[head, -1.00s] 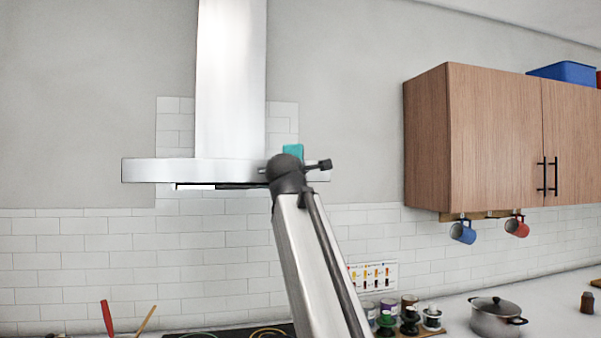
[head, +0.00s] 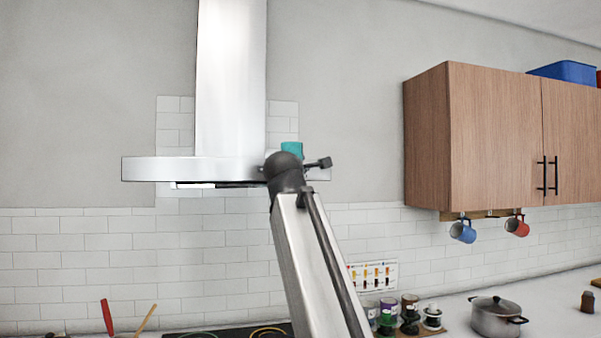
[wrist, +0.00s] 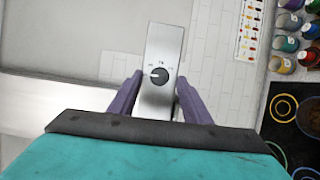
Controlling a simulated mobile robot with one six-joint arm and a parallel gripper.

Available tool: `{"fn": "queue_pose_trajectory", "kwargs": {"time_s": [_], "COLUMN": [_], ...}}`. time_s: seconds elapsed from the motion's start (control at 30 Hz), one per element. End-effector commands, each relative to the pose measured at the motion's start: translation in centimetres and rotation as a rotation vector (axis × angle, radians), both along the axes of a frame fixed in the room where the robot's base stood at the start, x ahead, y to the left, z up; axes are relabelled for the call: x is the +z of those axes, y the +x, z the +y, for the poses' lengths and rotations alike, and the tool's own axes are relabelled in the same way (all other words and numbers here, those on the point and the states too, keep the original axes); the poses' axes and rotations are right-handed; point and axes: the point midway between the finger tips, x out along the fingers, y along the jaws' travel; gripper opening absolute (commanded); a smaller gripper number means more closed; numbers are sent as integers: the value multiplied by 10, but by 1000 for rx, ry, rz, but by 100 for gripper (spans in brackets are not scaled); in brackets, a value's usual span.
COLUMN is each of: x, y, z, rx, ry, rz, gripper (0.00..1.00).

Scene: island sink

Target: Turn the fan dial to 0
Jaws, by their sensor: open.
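The fan dial (wrist: 159,75) is a round dark knob on the end of the steel range hood's front panel (wrist: 165,38). A light pointer mark shows on its left side; the printed marks around it are too small to read. My gripper (wrist: 158,82) is open in the wrist view, with one purple finger to each side of the dial. I cannot tell how far the fingertips are from the panel. In the head view the range hood (head: 190,169) hangs on the wall, and my arm hides its right part and the dial. Only a teal bit of my gripper shows there.
A wooden wall cupboard (head: 480,140) with hanging mugs is at the right. The wall between hood and cupboard is clear.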

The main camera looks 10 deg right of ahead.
Motion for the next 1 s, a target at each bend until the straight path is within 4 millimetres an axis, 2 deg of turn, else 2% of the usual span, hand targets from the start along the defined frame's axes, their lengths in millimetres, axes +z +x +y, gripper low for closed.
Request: {"fn": "queue_pose_trajectory", "kwargs": {"time_s": [0.6, 1.0], "x": [-4, 0], "y": [-95, -116], "z": [28, 35], "rx": [2, 1], "ry": [0, 0], "rz": [-1, 0], "gripper": [44, 44]}}
